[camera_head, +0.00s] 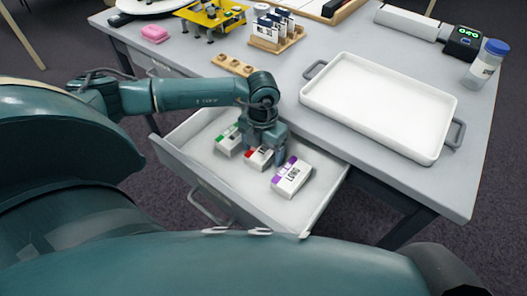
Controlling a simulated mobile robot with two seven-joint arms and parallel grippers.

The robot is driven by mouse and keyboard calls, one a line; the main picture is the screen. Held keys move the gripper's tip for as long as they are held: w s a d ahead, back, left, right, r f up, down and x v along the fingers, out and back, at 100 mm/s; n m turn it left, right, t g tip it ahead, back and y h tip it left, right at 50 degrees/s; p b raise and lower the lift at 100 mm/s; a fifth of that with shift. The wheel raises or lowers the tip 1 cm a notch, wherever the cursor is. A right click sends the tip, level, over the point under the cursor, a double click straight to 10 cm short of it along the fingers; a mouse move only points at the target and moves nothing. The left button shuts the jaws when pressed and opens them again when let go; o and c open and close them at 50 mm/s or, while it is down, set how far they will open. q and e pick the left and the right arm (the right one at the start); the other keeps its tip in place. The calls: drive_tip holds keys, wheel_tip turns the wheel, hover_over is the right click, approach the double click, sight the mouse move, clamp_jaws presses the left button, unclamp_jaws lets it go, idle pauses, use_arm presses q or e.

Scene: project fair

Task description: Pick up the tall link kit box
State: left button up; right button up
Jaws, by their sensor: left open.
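Three small white kit boxes lie in the open drawer (203,183). One has a green mark (228,142), one a red mark (258,158), and one purple marks and dark lettering that looks like "LONG" (292,178). I cannot tell from the labels which is the tall link kit box. My left gripper (264,150) is open and points down into the drawer, right at the red-marked box. It partly hides that box, and I cannot tell whether the fingers touch it. The purple-marked box is just right of the gripper. My right gripper is not in view.
A white tray (433,152) with grey handles stands on the table right of the drawer. The drawer walls surround the boxes.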

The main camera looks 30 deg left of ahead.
use_arm(q)
drive_tip(key=c, duration=1.1)
drive_tip(key=shift+s+r, duration=0.1)
drive_tip(key=shift+r, duration=0.05)
